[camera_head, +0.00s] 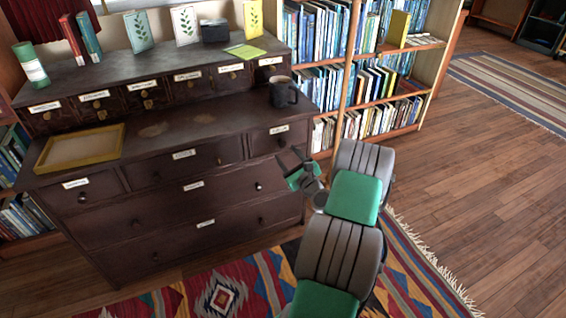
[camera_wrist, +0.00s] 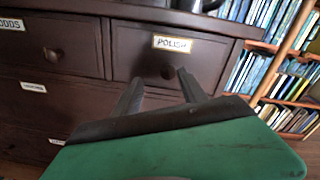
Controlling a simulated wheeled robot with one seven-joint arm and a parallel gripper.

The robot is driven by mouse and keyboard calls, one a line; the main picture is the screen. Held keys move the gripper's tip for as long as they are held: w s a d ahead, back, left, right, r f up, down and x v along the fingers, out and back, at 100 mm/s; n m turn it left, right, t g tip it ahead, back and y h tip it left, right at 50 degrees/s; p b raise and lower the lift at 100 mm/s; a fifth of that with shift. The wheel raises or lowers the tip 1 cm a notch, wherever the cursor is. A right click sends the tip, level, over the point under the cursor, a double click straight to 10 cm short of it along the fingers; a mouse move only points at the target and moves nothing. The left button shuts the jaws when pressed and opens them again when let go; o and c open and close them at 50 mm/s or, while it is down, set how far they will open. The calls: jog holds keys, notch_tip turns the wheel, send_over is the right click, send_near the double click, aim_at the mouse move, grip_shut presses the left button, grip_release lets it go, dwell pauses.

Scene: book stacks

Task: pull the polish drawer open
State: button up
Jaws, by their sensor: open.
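The polish drawer (camera_wrist: 148,58) is the top right drawer of the dark brown dresser's lower part. Its label (camera_wrist: 172,43) reads POLISH in the wrist view, and a small round dark knob (camera_wrist: 168,72) sits below the label. The drawer also shows in the head view (camera_head: 266,141) and looks shut. My gripper (camera_head: 289,156) is in front of the dresser, just right of and below this drawer. In the wrist view my gripper's two fingers (camera_wrist: 160,86) are apart and empty, pointing toward the drawer front. The knob shows between and slightly beyond the fingertips; I cannot tell any contact.
A black mug (camera_head: 283,95) stands on the dresser top above the drawer. A yellow tray (camera_head: 80,151) lies on the top at left. A bookshelf (camera_head: 378,95) with a wooden upright stands close on the right. A patterned rug (camera_head: 215,290) lies in front.

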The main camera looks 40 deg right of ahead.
aim_at(283, 145)
jog(key=shift+m+h, duration=0.3)
jog(key=shift+m, duration=0.2)
jog(key=x, duration=0.3)
jog(key=d+x, duration=0.1)
jog(key=x, duration=0.3)
jog(key=shift+d+f+b, duration=0.15)
jog(key=shift+b, duration=0.25)
jog(key=shift+c, duration=0.2)
grip_shut()
dwell(0.3)
